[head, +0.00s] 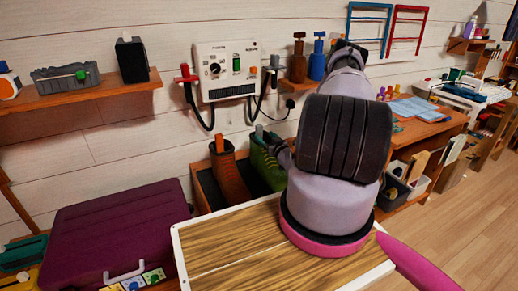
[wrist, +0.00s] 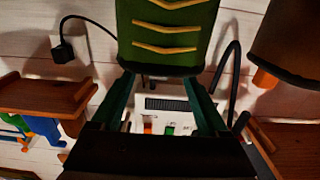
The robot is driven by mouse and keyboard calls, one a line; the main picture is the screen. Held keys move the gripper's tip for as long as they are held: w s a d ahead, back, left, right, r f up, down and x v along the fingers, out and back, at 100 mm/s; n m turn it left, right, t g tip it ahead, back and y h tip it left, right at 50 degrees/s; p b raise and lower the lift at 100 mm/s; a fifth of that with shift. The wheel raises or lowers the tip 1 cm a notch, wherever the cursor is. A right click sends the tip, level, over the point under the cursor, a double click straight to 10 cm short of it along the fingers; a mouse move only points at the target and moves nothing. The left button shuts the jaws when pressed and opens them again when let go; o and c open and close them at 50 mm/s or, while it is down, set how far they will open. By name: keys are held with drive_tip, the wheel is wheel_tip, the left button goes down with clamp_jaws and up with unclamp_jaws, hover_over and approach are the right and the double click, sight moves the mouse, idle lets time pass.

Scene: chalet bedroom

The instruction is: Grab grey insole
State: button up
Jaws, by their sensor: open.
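I cannot make out a grey insole in either view. A green boot (head: 268,163) stands in a dark box beside a brown boot (head: 229,173). In the wrist view, the green boot (wrist: 168,35) with yellow laces fills the top middle, and the brown boot (wrist: 290,40) with an orange piece at its opening is at upper right. My gripper (wrist: 158,82) is open, its two fingers apart on either side of the green boot's opening edge. I cannot tell whether they touch it. In the head view my arm hides most of the gripper.
A wall unit (head: 228,70) with hoses hangs behind the boots. A wooden board with a white rim (head: 235,238) lies in front, and a purple case (head: 115,232) is at left. A shelf (head: 85,95) is on the wall; a desk (head: 425,125) stands at right.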

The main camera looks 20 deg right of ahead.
sight(260, 132)
drive_tip(key=w, duration=0.5)
drive_tip(key=shift+w+f, duration=0.1)
drive_tip(key=shift+w, duration=0.25)
drive_tip(key=shift+c, duration=0.3)
clamp_jaws()
